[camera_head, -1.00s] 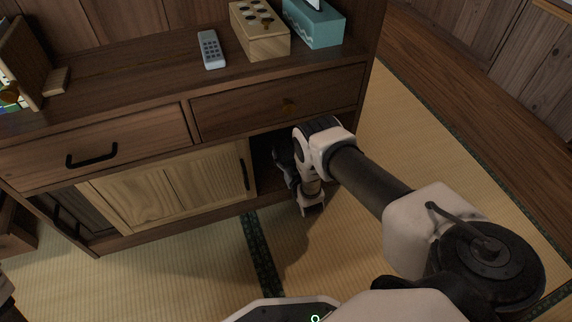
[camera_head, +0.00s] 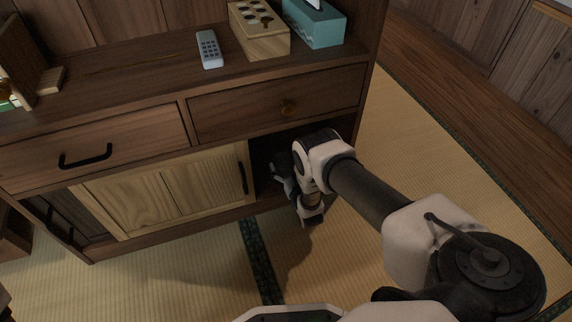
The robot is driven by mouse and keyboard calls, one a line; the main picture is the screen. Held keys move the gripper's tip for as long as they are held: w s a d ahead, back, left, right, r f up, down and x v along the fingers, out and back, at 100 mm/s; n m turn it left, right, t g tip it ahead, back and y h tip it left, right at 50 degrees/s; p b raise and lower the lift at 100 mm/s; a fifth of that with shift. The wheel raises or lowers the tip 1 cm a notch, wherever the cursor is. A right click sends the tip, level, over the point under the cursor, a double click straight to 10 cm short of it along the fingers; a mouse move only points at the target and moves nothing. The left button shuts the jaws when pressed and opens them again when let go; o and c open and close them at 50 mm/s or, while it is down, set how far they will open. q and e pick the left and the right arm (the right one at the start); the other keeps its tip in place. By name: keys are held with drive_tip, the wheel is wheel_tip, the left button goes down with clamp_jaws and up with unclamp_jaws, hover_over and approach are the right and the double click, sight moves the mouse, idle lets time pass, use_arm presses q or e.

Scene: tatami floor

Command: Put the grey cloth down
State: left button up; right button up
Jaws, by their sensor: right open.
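My right arm reaches from the lower right to the cabinet (camera_head: 150,222). My right gripper (camera_head: 283,182) is at the dark open right compartment of the cabinet, partly hidden by my own wrist. It is open, and nothing can be made out in it. No grey cloth is visible in this view. The inside of the compartment is too dark to tell what lies there. My left gripper is not in view.
A sliding door (camera_head: 165,192) covers the middle of the cabinet's lower part. A remote (camera_head: 209,49), a wooden box (camera_head: 259,30) and a teal tissue box (camera_head: 314,24) stand on top. The tatami floor (camera_head: 440,170) at right is clear.

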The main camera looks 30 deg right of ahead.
drive_tip(key=s+a+f+g+y+p, duration=0.15)
drive_tip(key=s+a+g+p, duration=0.45)
drive_tip(key=s, duration=0.8)
drive_tip(key=s+a+r+g, duration=0.2)
drive_tip(key=s+r+g, duration=0.1)
drive_tip(key=s, duration=0.4)
drive_tip(key=s+a+r+n+g+y, duration=0.1)
drive_tip(key=s+a+r+g, duration=0.2)
drive_tip(key=s, duration=0.5)
drive_tip(key=s+a+r+n+g+y, duration=0.1)
drive_tip(key=s+a+r+g, duration=0.2)
drive_tip(key=s, duration=0.5)
drive_tip(key=r+g, duration=0.1)
drive_tip(key=g, duration=0.1)
drive_tip(key=shift+s+r+g+b, duration=0.2)
drive_tip(key=shift+g+b, duration=0.1)
drive_tip(key=shift+b, duration=0.05)
drive_tip(key=shift+r+y, duration=0.1)
drive_tip(key=shift+y, duration=0.15)
